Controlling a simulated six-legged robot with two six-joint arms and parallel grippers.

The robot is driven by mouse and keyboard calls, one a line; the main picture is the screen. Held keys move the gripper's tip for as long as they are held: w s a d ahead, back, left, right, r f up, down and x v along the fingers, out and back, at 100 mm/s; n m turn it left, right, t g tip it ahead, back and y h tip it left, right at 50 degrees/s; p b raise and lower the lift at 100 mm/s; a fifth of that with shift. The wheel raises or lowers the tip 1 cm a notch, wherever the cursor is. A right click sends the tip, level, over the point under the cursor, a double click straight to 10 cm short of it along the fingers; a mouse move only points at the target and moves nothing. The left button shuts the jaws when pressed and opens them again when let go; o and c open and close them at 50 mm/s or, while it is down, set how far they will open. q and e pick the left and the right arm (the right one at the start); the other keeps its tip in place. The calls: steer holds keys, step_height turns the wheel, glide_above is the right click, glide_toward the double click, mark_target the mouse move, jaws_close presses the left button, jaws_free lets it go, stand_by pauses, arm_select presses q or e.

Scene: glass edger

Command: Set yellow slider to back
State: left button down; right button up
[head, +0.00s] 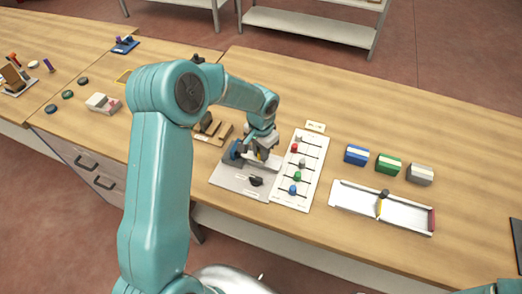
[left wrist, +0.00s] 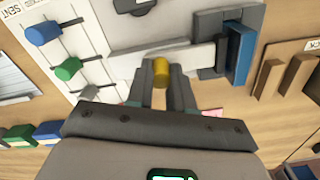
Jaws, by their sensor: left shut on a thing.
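The yellow slider knob (left wrist: 161,72) is a short yellow cylinder in the left wrist view. It stands between the two fingertips of my left gripper (left wrist: 163,80), which is shut on it. A white bar (left wrist: 200,57) runs just beyond the knob, towards a grey block with a blue plate (left wrist: 241,54). In the head view my left gripper (head: 262,155) is low over the light grey panel (head: 230,181), and my own arm and wrist hide the yellow knob there. My right gripper is not in view.
Beside the panel, a white board (head: 312,162) carries several coloured knobs on rods. Further right are blue (head: 356,154), green (head: 388,165) and grey (head: 420,174) blocks and a white tray (head: 405,217). A brown wooden rack (head: 224,130) stands behind the panel.

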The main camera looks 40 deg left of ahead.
arm_select(q)
steer(key=d, duration=0.1)
steer(key=d+b, duration=0.1)
steer(key=d, duration=0.1)
steer(key=shift+w+d+f, duration=0.1)
steer(key=shift+w+d, duration=0.05)
steer(key=shift+w, duration=0.25)
steer(key=shift+d, duration=0.25)
steer(key=shift+a, duration=0.1)
steer(key=c, duration=1.2)
jaws_free()
steer(key=shift+c, duration=0.2)
steer(key=shift+o, duration=1.2)
steer(key=shift+d+r, duration=0.2)
steer(key=shift+a, duration=0.2)
steer(key=shift+r, duration=0.2)
step_height(320, 180, up, 16)
steer(key=b, duration=0.1)
steer(key=shift+d+b, duration=0.15)
steer(key=shift+b, duration=0.2)
